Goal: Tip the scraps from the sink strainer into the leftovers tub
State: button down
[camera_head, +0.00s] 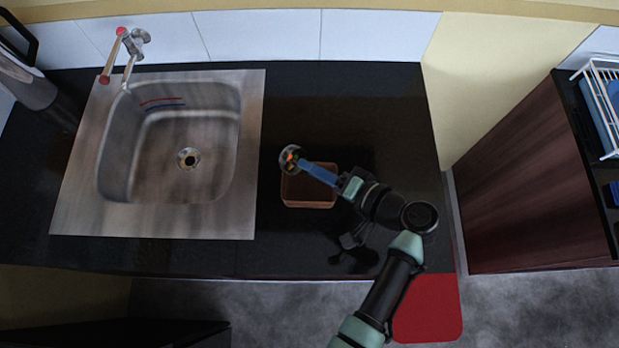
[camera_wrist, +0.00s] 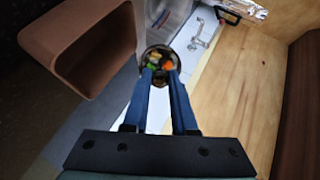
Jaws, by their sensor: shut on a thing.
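The sink strainer (camera_head: 291,157) is a small round metal cup with orange, green and yellow scraps in it. My gripper (camera_head: 305,165) has blue fingers shut on the strainer, which it holds up off the counter. The leftovers tub (camera_head: 309,204) is brown and open-topped on the black counter. In the head view the strainer overlaps the tub's back left corner. In the wrist view the strainer (camera_wrist: 160,58) sits between the fingertips with scraps inside, and the tub (camera_wrist: 70,66) is to its left.
A steel sink (camera_head: 240,215) with a drain and a red-handled tap (camera_head: 133,50) is left of the tub. The counter (camera_head: 350,110) behind the tub is clear. A dark wood cabinet (camera_head: 530,190) and a white wire rack (camera_head: 600,90) stand at right.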

jog(key=shift+s+d+f+t+y+b, duration=0.1)
jog(key=shift+f+t+y+b, duration=0.2)
jog(key=shift+b, duration=0.45)
jog(key=shift+s+d+f+t+y+b, duration=0.25)
jog(key=shift+s+d+t+y+b, duration=0.35)
jog(key=shift+b, duration=1.15)
jog(key=shift+s+d+f+t+y+b, duration=0.15)
jog(key=shift+f+t+y+b, duration=0.2)
jog(key=shift+b, duration=0.85)
jog(key=shift+d+f+t+y+b, duration=0.15)
jog(key=shift+t+y+b, duration=0.15)
jog(key=shift+y+b, duration=0.6)
jog(key=shift+s+d+f+t+y+b, duration=0.1)
jog(key=shift+d+f+t+y+b, duration=0.2)
jog(key=shift+b, duration=1.15)
jog(key=shift+s+r+t+y+b, duration=0.1)
jog(key=shift+r+t+y+b, duration=0.35)
jog(key=shift+y+b, duration=0.55)
jog(key=shift+r+t+y+b, duration=0.35)
jog(key=shift+t+y+b, duration=0.15)
jog(key=shift+b, duration=0.85)
jog(key=shift+a+f+g+h+p, duration=0.1)
jog(key=shift+f+g+h+p, duration=0.25)
jog(key=shift+h+p, duration=0.75)
jog(key=shift+a+f+g+h+p, duration=0.1)
jog(key=shift+g+h+p, duration=0.45)
jog(key=shift+p, duration=1.05)
